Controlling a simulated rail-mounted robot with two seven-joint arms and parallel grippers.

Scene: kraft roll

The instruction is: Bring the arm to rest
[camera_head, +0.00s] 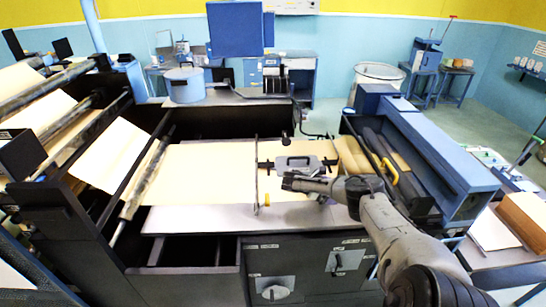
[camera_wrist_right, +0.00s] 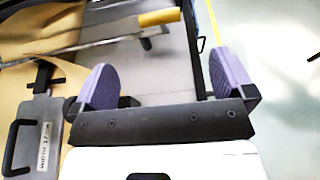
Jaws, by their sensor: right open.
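My right arm comes in from the lower right in the head view, and its gripper (camera_head: 292,183) is over the work table, close to a grey plate with a dark handle (camera_head: 300,162). In the right wrist view the two purple finger pads of the right gripper (camera_wrist_right: 165,85) stand wide apart with nothing between them. The labelled grey plate (camera_wrist_right: 38,125) lies at the left there, outside the fingers. A brown kraft sheet (camera_head: 205,170) lies flat across the table. My left gripper is not in view.
A blue machine housing (camera_head: 430,150) stands to the right. Dark frame rails and rollers (camera_head: 148,180) stand at the left. Open floor (camera_wrist_right: 275,60) lies right of the table.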

